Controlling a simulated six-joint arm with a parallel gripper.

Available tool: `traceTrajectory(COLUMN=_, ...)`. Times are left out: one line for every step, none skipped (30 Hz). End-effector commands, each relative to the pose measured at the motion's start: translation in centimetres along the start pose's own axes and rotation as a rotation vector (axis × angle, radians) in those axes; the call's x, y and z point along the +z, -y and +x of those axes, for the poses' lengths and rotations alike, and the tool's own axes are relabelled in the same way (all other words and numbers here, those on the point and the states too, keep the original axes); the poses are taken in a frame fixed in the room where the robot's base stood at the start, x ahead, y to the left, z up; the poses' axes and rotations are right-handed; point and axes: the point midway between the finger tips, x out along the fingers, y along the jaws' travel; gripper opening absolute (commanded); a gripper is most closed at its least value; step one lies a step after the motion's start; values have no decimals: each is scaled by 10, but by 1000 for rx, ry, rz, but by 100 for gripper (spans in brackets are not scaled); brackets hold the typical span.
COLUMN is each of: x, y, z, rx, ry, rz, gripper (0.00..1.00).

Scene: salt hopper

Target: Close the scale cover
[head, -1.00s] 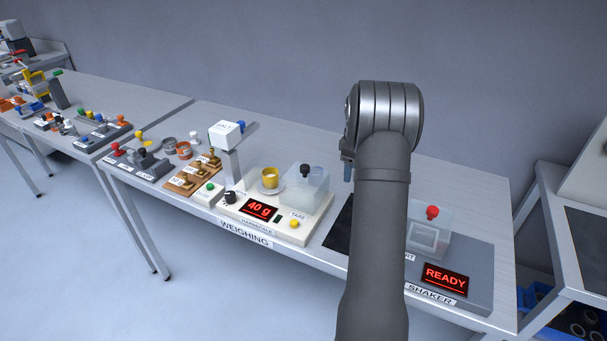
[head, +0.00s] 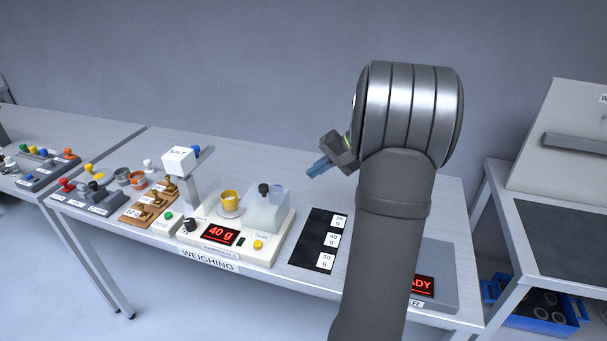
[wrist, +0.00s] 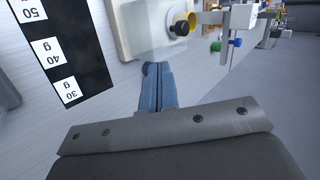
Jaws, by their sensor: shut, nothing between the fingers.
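The scale cover, a clear box with a black knob (head: 264,189), sits on the right part of the white scale (head: 262,256). The clear box (head: 270,215) is beside a yellow cup (head: 230,197) on the weighing pan, not over it. The scale display reads 40 g. My gripper (head: 317,168) has blue fingers, shut and empty, above and to the right of the cover. In the wrist view the shut fingers (wrist: 157,75) point toward the scale, with the black knob (wrist: 182,28) and part of the yellow cup beyond them. They look apart from the cover.
A black mat (head: 312,245) with gram labels lies right of the scale. A salt hopper (head: 180,160) on a post stands left of it. Stamp-like weights (head: 160,203) and coloured knobs stand farther left. A grey shaker base (head: 438,262) is partly behind my arm.

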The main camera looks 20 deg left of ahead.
Motion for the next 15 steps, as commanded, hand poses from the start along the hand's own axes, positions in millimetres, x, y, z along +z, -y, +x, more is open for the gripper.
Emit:
traceTrajectory(x=1, y=0, z=10, rx=0, ry=4, rz=0, gripper=0)
traceTrajectory(x=1, y=0, z=16, rx=0, ry=5, rz=0, gripper=0)
traceTrajectory(x=0, y=0, z=25, rx=1, ry=4, rz=-1, gripper=0)
traceTrajectory(x=1, y=0, z=32, rx=1, ry=6, rz=-1, gripper=0)
traceTrajectory(x=1, y=0, z=38, rx=2, ry=5, rz=-1, gripper=0)
traceTrajectory(x=1, y=0, z=47, rx=2, ry=6, rz=-1, gripper=0)
traceTrajectory(x=1, y=0, z=54, rx=2, ry=5, rz=-2, gripper=0)
traceTrajectory(x=1, y=0, z=60, rx=2, ry=5, rz=-1, gripper=0)
traceTrajectory(x=1, y=-1, z=69, rx=2, ry=5, rz=-1, gripper=0)
traceTrajectory(x=1, y=0, z=75, rx=2, ry=5, rz=-2, gripper=0)
traceTrajectory(x=1, y=0, z=81, rx=2, ry=5, rz=-3, gripper=0)
traceTrajectory(x=1, y=-1, z=88, rx=3, ry=4, rz=-3, gripper=0)
traceTrajectory(x=0, y=5, z=91, rx=3, ry=3, rz=-6, gripper=0)
traceTrajectory(x=0, y=9, z=95, rx=3, ry=3, rz=-6, gripper=0)
traceTrajectory(x=0, y=13, z=98, rx=2, ry=2, rz=-5, gripper=0)
